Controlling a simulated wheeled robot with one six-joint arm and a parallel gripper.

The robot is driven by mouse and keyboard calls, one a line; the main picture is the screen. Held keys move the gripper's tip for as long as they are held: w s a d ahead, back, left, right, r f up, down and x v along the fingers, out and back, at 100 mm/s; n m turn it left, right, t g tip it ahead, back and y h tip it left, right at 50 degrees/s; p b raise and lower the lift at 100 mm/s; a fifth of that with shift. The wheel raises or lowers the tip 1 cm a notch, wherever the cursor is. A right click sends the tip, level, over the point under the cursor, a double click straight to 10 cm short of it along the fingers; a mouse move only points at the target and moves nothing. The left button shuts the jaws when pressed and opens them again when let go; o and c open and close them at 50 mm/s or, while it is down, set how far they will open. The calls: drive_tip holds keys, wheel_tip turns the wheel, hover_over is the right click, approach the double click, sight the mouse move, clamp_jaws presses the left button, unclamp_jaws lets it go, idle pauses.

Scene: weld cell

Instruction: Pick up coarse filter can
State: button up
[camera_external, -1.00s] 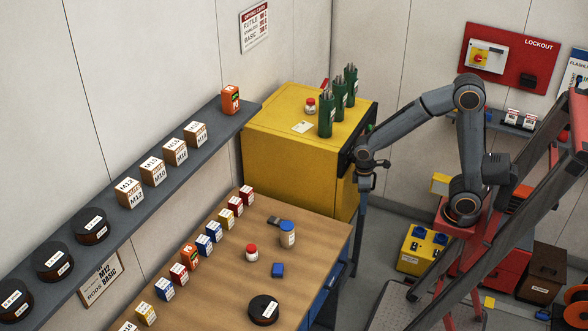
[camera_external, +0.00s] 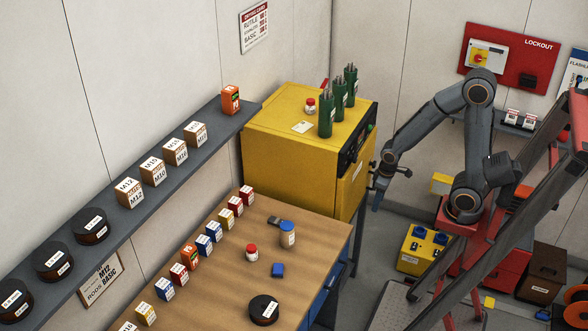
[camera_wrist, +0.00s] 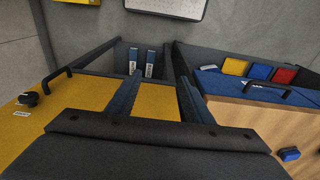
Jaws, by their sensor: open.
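I cannot tell which item is the coarse filter can, as the small labels are unreadable. A red-lidded white jar (camera_external: 252,253) stands nearby, and another (camera_external: 310,107) is on the yellow cabinet. My gripper (camera_external: 377,196) hangs in front of the cabinet's right side, apart from these containers. In the wrist view its two fingers (camera_wrist: 158,98) are spread, with nothing held between them.
The yellow cabinet (camera_external: 290,150) is beside my gripper. Green rod holders (camera_external: 326,115) stand on the cabinet. A dark compartment with blue packets (camera_wrist: 133,61) shows in the wrist view.

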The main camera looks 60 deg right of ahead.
idle(0.3)
drive_tip(key=o, duration=0.4)
drive_tip(key=shift+o, duration=0.2)
drive_tip(key=w+a+r+n+t+p, duration=0.1)
drive_tip(key=w+a+r+n, duration=0.15)
drive_tip(key=r+n, duration=0.35)
drive_tip(key=w+a+r+n+h+p, duration=0.1)
drive_tip(key=w+a+r+n, duration=0.2)
drive_tip(key=n, duration=0.5)
drive_tip(key=w+a+r+n+t+p, duration=0.1)
drive_tip(key=a+r+n, duration=0.1)
drive_tip(key=r+n, duration=0.45)
drive_tip(key=m+y+b, duration=0.5)
drive_tip(key=m, duration=0.5)
approach(287, 233)
wheel_tip(287, 233, down, 5)
drive_tip(key=w+d, duration=0.2)
drive_tip(key=shift+n, duration=0.25)
drive_tip(key=shift+a+p+x, duration=0.2)
drive_tip(key=shift+p+x, duration=1.45)
drive_tip(key=shift+x, duration=2.15)
